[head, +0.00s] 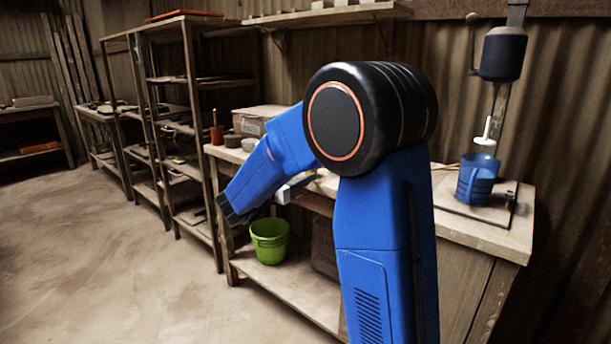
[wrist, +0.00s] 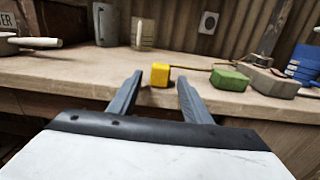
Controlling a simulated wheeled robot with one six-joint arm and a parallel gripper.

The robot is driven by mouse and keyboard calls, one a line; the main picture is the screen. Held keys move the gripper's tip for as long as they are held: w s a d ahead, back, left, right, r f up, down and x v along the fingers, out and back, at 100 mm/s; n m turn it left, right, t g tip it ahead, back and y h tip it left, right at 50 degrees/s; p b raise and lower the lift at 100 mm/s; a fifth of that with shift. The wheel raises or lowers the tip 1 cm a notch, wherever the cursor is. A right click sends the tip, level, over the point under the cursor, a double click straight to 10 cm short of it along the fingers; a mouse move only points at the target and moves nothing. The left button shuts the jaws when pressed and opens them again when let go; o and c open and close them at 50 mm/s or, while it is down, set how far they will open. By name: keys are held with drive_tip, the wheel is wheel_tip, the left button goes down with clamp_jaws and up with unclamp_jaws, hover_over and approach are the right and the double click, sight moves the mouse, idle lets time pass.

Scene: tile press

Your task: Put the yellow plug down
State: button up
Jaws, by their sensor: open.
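The yellow plug (wrist: 160,75) rests on the worktop (wrist: 75,72) near its front edge in the wrist view. My gripper (wrist: 160,79) is open, with one finger to each side of the plug in the picture. The plug appears at or just beyond the fingertips, and no finger clearly touches it. In the head view my gripper (head: 290,190) is partly seen at the front edge of the bench, behind my blue arm.
A green block (wrist: 230,79) and a grey-brown block (wrist: 270,82) lie right of the plug. A cable (wrist: 195,68) runs behind it. A wall socket (wrist: 208,22) is at the back. A green bucket (head: 269,240) stands on the lower shelf. A blue jug (head: 477,180) stands at right.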

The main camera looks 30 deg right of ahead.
drive_tip(key=v, duration=0.9)
